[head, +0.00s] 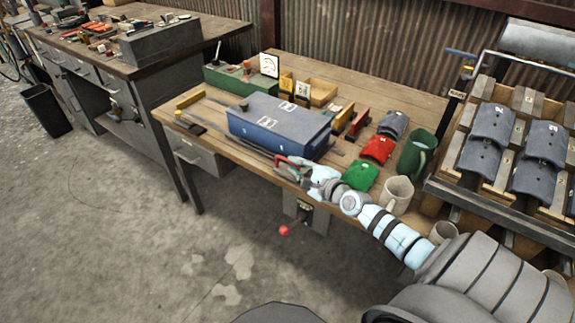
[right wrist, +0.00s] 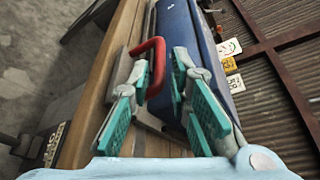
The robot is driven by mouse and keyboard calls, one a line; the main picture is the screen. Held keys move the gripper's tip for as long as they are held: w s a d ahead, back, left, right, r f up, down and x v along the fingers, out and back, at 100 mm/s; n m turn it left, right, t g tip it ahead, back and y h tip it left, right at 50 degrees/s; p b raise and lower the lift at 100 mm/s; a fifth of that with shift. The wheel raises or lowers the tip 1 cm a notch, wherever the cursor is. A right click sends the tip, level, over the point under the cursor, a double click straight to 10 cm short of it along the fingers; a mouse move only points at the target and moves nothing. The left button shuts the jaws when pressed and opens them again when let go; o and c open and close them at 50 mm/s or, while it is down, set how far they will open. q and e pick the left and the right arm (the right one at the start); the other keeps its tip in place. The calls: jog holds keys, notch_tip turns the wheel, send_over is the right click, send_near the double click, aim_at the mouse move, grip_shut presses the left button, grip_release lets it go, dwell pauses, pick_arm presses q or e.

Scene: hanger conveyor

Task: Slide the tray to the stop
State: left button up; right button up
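A blue box-like tray (head: 278,123) with white labels on its lid sits on the wooden bench. In the right wrist view the blue tray (right wrist: 188,35) runs away along the bench, with a red handle (right wrist: 158,62) at its near end. My right gripper (right wrist: 158,75) is open, its teal-padded fingers apart on either side of the red handle. I cannot tell whether either finger touches it. In the head view the right gripper (head: 292,165) is at the tray's near right corner. A yellow bar (head: 190,99) lies across the far left end of the dark rails. My left gripper is out of view.
Green (head: 360,176) and red (head: 377,149) curved pieces, a green jug (head: 417,155) and a cream mug (head: 397,194) stand right of the tray. A green box (head: 240,80) stands behind it. A rack of grey curved pieces (head: 492,123) is at right. The rails left of the tray look clear.

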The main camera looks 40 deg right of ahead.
aim_at(291, 163)
jog(key=b+x, duration=0.2)
jog(key=x, duration=0.3)
jog(key=shift+f, duration=0.1)
grip_shut()
